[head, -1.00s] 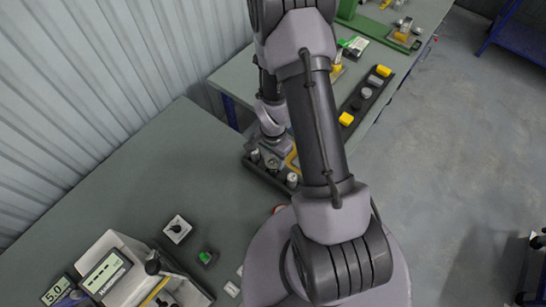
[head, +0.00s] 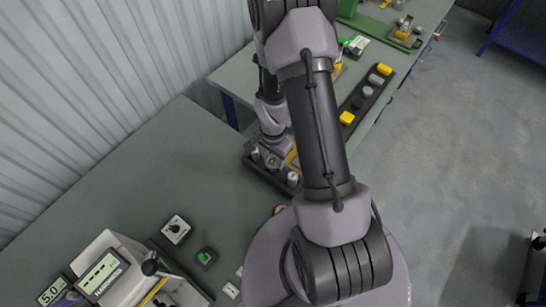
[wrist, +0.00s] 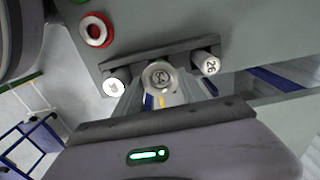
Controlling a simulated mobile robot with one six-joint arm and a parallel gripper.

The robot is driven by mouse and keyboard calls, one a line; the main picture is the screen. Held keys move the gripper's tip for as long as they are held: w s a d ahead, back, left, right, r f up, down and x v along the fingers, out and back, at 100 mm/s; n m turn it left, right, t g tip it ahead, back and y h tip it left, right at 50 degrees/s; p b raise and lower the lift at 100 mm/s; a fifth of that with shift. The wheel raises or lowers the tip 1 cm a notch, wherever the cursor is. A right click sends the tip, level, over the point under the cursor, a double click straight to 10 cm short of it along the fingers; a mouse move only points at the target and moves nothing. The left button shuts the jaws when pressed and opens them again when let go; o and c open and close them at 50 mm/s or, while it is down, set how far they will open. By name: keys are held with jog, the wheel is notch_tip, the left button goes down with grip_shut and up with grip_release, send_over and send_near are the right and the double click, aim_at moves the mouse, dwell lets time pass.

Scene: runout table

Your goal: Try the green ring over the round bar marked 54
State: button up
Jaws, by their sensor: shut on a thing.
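In the wrist view the round bar marked 54 (wrist: 161,76) is the middle one of three bars on a dark rack, its face toward the camera. A pale metal ring (wrist: 147,88) shows as a wide collar around its face; I see no green on it. I cannot tell whether it is over the bar or just in front. My gripper (wrist: 160,97) is shut on this ring; its fingers show poorly.
A bar marked 26 (wrist: 208,64) and another bar (wrist: 114,86) flank the middle one closely. A red ring (wrist: 98,30) lies on the table nearby. In the head view, a display device (head: 103,272) stands at the lower left. The table's middle (head: 150,170) is clear.

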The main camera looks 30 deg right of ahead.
jog(key=shift+f+b, duration=0.3)
jog(key=o, duration=1.6)
jog(key=shift+r, duration=0.1)
